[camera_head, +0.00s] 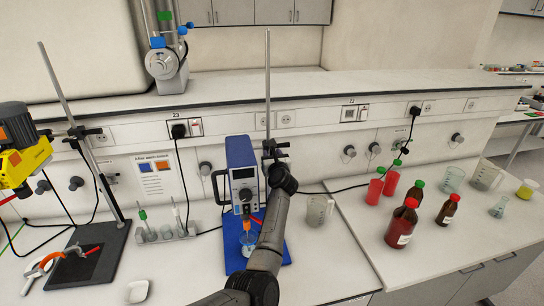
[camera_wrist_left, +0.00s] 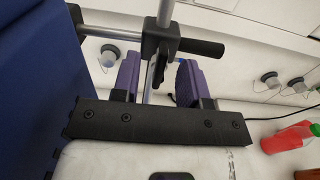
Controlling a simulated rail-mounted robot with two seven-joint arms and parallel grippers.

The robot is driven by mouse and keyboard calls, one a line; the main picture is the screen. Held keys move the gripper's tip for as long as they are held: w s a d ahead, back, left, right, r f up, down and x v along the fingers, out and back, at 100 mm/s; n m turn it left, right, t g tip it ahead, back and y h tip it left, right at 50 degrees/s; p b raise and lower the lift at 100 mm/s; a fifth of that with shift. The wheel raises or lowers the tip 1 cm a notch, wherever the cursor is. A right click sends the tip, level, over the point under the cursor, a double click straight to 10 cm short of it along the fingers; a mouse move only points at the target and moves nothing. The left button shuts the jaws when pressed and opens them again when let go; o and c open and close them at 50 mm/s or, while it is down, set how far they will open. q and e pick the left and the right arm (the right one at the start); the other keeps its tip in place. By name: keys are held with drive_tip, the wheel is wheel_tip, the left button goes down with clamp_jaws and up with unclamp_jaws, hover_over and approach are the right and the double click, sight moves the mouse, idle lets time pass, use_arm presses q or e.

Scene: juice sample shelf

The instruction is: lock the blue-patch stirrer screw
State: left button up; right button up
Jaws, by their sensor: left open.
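The blue stirrer (camera_head: 240,172) stands over a blue base (camera_head: 236,258), with a metal stand rod (camera_head: 267,80) behind it. A black clamp (camera_head: 270,150) joins it to the rod. In the left wrist view the clamp (camera_wrist_left: 160,35) has a black side handle (camera_wrist_left: 200,47) and a dark screw-like part (camera_wrist_left: 158,68) pointing down. My left gripper (camera_wrist_left: 158,80) is open, with one finger on each side of that part; I cannot tell whether they touch it. In the head view my left gripper (camera_head: 280,168) is at the clamp, its fingers mostly hidden. My right gripper is not in view.
A yellow stirrer (camera_head: 22,158) with an orange patch is at the far left. A beaker (camera_head: 318,210) stands right of my arm. Red bottles (camera_head: 402,224) and glassware stand farther right. A small rack (camera_head: 165,233) stands left of the blue base.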

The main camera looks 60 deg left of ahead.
use_arm(q)
drive_tip(key=shift+a, duration=0.15)
drive_tip(key=shift+c, duration=0.3)
clamp_jaws()
drive_tip(key=shift+w+f+m+p, duration=0.1)
drive_tip(key=shift+w+m+p, duration=0.05)
drive_tip(key=shift+m+p, duration=3.7)
drive_tip(key=shift+w+f+m+p, duration=0.15)
drive_tip(key=shift+m+p, duration=2.3)
drive_tip(key=shift+m, duration=2.7)
